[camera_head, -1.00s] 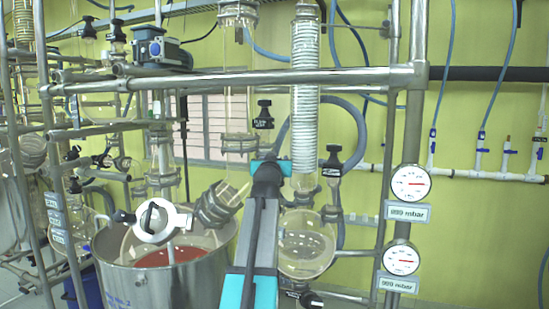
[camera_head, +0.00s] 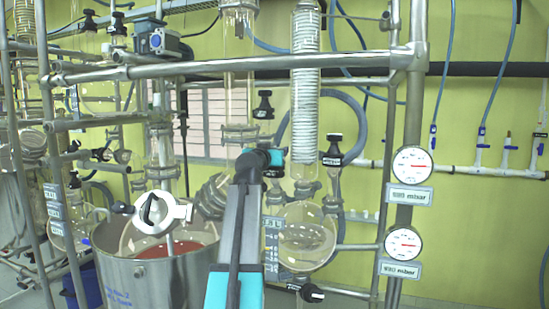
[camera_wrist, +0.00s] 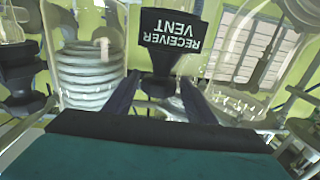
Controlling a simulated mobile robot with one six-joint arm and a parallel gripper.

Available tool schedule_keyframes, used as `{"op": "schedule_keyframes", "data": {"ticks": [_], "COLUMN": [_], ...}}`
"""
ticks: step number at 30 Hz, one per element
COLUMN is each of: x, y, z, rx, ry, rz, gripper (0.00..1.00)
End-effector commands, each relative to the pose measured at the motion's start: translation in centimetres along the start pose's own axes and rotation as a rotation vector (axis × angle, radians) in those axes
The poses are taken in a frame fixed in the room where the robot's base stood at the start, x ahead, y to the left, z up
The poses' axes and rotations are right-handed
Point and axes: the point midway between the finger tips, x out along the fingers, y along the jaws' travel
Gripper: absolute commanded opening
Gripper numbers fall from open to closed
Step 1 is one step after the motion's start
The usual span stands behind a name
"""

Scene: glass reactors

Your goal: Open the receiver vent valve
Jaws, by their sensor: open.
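The receiver vent valve (camera_wrist: 174,38) is in the wrist view, upside down, with a black body and white "RECEIVER VENT" lettering. Its narrow knob end points down between the two dark fingers of my gripper (camera_wrist: 160,100). The fingers are apart, and no grip on the valve shows. In the head view, my gripper (camera_head: 268,157) is at the end of my arm, beside the glassware; its fingers cannot be made out.
A coiled glass condenser (camera_head: 305,95) and round flask (camera_head: 304,236) stand right of my arm. Another black valve (camera_head: 333,152) is close by. A steel rail (camera_head: 200,68) crosses above. A steel pot (camera_head: 155,275) is at left, and pressure gauges (camera_head: 413,166) are at right.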

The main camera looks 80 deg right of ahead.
Motion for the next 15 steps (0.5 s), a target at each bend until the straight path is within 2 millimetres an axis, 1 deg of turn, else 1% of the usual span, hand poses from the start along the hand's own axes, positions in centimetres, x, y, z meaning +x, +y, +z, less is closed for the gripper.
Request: {"op": "schedule_keyframes", "data": {"ticks": [1, 15], "x": [0.3, 0.4], "y": [-0.1, -0.06], "z": [0.17, -0.21], "rx": [0.0, 0.002], "ry": [0.002, 0.009], "rz": [0.008, 0.096], "gripper": [0.52, 0.52]}}
